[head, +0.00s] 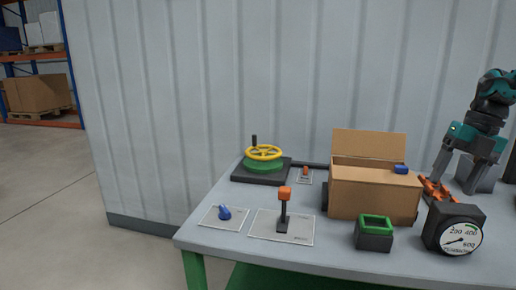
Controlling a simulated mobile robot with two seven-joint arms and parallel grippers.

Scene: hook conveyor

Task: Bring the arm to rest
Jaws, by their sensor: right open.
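My right gripper (457,182), dark grey with teal parts, hangs at the right side of the table with its fingers pointing down and apart. No object shows between the fingers. An orange part (437,189) is close to its left fingertip; I cannot tell whether they touch. The gripper is to the right of an open cardboard box (372,196) and behind a round gauge (459,238). My left gripper is not in view.
The grey table (205,240) carries a yellow handwheel (263,153), an orange-topped lever (285,195), a blue knob (224,212), a small orange switch (305,171) and a green-rimmed dark container (375,224). A blue item (401,169) shows at the box's right edge. A ribbed wall (200,100) stands behind.

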